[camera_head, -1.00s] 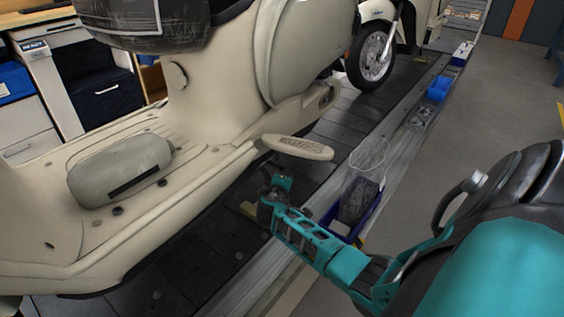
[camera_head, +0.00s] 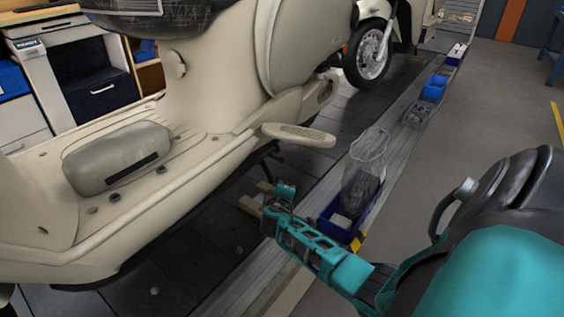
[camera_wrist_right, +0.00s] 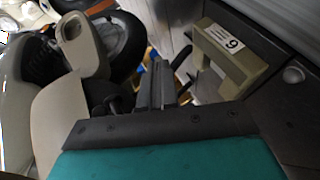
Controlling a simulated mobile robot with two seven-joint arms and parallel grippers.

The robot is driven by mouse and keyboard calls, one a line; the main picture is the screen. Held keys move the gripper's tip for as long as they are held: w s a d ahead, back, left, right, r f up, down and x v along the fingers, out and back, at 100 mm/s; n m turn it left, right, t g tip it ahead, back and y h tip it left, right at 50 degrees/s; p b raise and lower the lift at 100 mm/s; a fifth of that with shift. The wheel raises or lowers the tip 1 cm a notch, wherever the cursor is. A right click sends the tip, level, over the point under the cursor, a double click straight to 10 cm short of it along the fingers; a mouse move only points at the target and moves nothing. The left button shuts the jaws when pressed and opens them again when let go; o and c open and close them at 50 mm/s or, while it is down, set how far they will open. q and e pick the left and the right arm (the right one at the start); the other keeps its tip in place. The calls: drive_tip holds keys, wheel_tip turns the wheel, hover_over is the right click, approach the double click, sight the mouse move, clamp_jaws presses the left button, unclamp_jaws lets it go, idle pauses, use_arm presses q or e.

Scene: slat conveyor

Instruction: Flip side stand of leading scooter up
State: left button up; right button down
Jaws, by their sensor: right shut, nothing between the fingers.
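The cream scooter (camera_head: 190,110) stands at the left of the head view, with its footrest (camera_head: 299,135) sticking out to the right. A thin dark bar (camera_head: 273,163), which looks like the side stand, shows under its body behind the footrest; its lower end is hard to make out. My right gripper (camera_head: 272,199) is low beside the scooter, below the footrest, shut and empty. Its closed fingers show in the right wrist view (camera_wrist_right: 161,84), between the footrest (camera_wrist_right: 82,48) and a beige block. Contact with the stand cannot be told. My left gripper is out of view.
The beige block labelled 6 (camera_wrist_right: 232,58) is close to my right fingers in the wrist view. A blue bin (camera_head: 340,222) with a clear bag stands on the conveyor's edge rail. Another scooter's wheel (camera_head: 369,50) is farther back. Grey floor is open at the right.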

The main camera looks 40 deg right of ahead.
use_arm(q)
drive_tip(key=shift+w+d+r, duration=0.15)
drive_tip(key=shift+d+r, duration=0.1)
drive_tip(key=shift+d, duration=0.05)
use_arm(e)
drive_tip(key=s+a+f, duration=0.4)
drive_tip(key=a, duration=0.1)
drive_tip(key=shift+s, duration=0.2)
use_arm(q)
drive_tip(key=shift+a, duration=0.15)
use_arm(e)
drive_tip(key=shift+a, duration=0.1)
